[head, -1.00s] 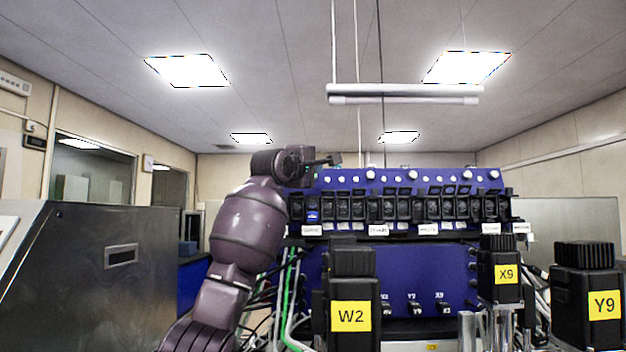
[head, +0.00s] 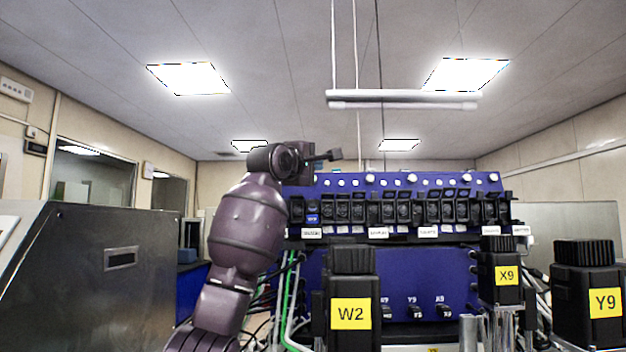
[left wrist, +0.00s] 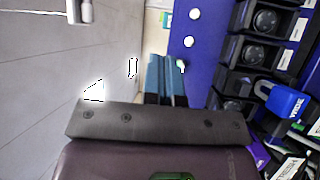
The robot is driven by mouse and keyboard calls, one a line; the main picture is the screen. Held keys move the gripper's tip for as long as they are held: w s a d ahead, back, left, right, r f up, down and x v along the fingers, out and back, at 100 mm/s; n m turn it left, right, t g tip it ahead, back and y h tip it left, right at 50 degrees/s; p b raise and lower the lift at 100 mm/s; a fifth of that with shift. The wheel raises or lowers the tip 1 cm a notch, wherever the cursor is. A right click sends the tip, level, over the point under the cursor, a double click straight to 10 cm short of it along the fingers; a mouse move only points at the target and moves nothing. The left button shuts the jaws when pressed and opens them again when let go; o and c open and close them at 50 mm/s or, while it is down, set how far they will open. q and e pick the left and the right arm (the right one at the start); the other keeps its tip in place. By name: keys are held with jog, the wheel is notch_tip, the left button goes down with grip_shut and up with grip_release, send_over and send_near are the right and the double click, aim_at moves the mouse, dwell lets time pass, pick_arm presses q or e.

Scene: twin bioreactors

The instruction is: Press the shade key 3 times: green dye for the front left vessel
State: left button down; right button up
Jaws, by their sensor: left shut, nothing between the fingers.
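The blue panel (head: 400,183) carries a row of small white round buttons or lamps along its top. I cannot tell which one is the shade key. My left gripper (head: 334,155) is at the panel's upper left edge, shut and empty. In the left wrist view its fingers (left wrist: 167,80) are together beside the panel's edge. Whether the fingers touch anything is unclear. Black-capped units labelled W2 (head: 351,313), X9 (head: 507,275) and Y9 (head: 604,303) stand in front. My right gripper is out of view.
A row of black pump-like modules (head: 388,209) runs below the buttons. A blue padlock (left wrist: 286,101) hangs at its left end. Green and white tubes (head: 289,300) hang below my left arm. A steel cabinet (head: 90,285) stands at the left.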

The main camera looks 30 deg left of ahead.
pick_arm(q)
jog(key=shift+w+a+f+p, duration=0.2)
jog(key=shift+w+a+p, duration=0.2)
jog(key=shift+w, duration=0.2)
jog(key=shift+w+a+f+p, duration=0.2)
jog(key=shift+w+a+p, duration=0.2)
jog(key=shift+w, duration=0.2)
jog(key=shift+w+a+f+p, duration=0.15)
jog(key=shift+w+a+p, duration=0.15)
jog(key=shift+w+p, duration=0.2)
jog(key=shift+w+a+f+p, duration=0.1)
jog(key=shift+w+a+p, duration=0.15)
jog(key=shift+w+p, duration=0.15)
jog(key=shift+w, duration=0.15)
jog(key=shift+w+a+f, duration=0.2)
jog(key=shift+w, duration=0.15)
dwell(0.5)
jog(key=shift+s+d+r+b, duration=0.25)
jog(key=shift+s+d+b, duration=0.15)
jog(key=shift+s+b, duration=0.25)
jog(key=shift+s+d+r+b, duration=0.2)
jog(key=shift+s+d+b, duration=0.2)
jog(key=shift+s, duration=0.4)
jog(key=shift+w+a+f+p, duration=0.2)
jog(key=shift+w+a+p, duration=0.3)
jog(key=shift+w+p, duration=0.3)
